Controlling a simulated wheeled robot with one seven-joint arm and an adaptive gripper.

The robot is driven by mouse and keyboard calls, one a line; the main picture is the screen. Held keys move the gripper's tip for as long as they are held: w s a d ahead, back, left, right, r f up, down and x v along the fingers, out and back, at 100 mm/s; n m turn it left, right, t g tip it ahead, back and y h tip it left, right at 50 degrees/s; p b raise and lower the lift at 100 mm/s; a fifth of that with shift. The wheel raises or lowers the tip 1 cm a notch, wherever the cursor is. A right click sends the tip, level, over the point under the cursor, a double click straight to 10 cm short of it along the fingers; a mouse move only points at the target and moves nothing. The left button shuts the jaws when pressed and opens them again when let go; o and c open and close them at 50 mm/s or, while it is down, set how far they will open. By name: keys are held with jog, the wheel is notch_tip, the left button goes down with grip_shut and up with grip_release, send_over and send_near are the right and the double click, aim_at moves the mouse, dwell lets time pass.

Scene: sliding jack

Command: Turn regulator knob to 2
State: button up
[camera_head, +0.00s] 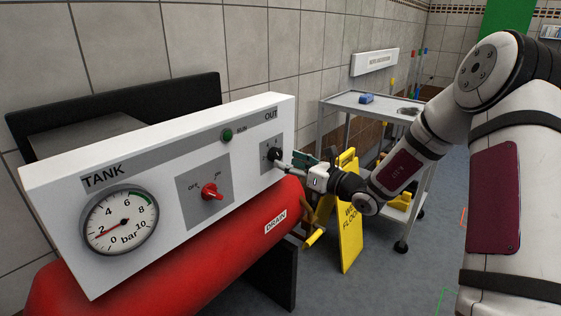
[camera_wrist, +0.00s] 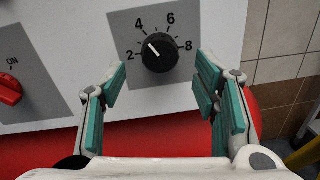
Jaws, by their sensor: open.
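The black round regulator knob (camera_wrist: 160,53) sits on a grey plate marked 2, 4, 6 and 8 in the wrist view. Its white pointer line aims up and left, between the 2 and the 4. My gripper (camera_wrist: 162,77) is open, with one teal-padded finger to the left of the knob and one to the right. Gaps show between both fingers and the knob. In the head view the knob (camera_head: 274,154) is at the right end of the white panel (camera_head: 160,140) under OUT, and my gripper (camera_head: 287,166) is close in front of it, partly hiding its plate.
The panel also carries a red OFF/ON switch (camera_head: 210,191), a green RUN light (camera_head: 227,135) and a TANK gauge (camera_head: 120,222) with its needle near 2. A red tank (camera_head: 170,255) lies below. A yellow floor sign (camera_head: 350,225) and a grey cart (camera_head: 345,101) stand right.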

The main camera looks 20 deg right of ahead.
aim_at(278, 157)
jog(key=shift+x, duration=2)
jog(key=shift+c, duration=0.2)
jog(key=c, duration=1.1)
